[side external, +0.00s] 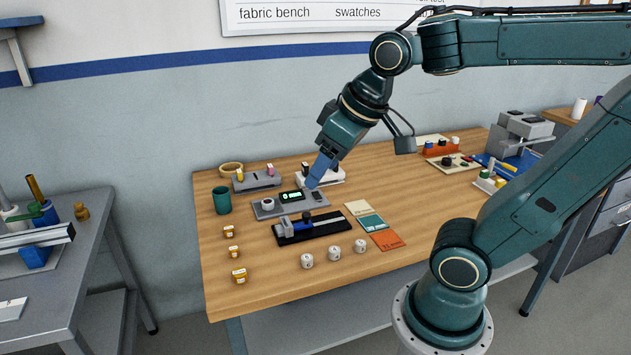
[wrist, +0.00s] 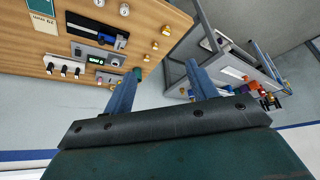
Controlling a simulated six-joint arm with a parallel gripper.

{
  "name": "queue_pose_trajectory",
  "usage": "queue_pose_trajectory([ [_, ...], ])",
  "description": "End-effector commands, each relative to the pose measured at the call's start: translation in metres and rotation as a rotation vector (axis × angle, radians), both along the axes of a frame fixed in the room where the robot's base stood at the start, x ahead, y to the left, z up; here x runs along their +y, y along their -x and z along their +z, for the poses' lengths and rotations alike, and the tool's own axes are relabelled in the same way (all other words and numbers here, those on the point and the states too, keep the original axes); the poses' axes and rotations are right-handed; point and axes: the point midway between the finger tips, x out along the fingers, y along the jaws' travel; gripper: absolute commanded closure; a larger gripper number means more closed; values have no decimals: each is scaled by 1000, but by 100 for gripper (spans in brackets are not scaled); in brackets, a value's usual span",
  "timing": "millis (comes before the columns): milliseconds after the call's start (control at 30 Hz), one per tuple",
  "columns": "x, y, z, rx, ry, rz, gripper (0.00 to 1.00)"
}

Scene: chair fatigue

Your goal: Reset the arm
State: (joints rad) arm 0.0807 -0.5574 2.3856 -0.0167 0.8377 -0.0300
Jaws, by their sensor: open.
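My gripper (side external: 320,170) hangs at the end of my teal arm above the back middle of the wooden bench (side external: 235,285). In the side view its fingers point down and slightly left, over the grey device with a lit display (side external: 290,197); I cannot tell the exact height. In the wrist view my gripper (wrist: 160,82) shows two blue fingers spread well apart with nothing between them. The arm is bent, its forearm reaching left from the upper right.
A black fixture with a blue part (side external: 312,226) lies in front of the device. A grey side table (side external: 85,260) stands left.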

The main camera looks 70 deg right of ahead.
Motion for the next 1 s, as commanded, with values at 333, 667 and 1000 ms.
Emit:
queue_pose_trajectory([
  [333, 15, 49, -11, -16, -8, 36, 43],
  [667, 16, 53, -13, -16, -9, 38, 43],
  [1000, 16, 53, -13, -16, -9, 38, 43],
])
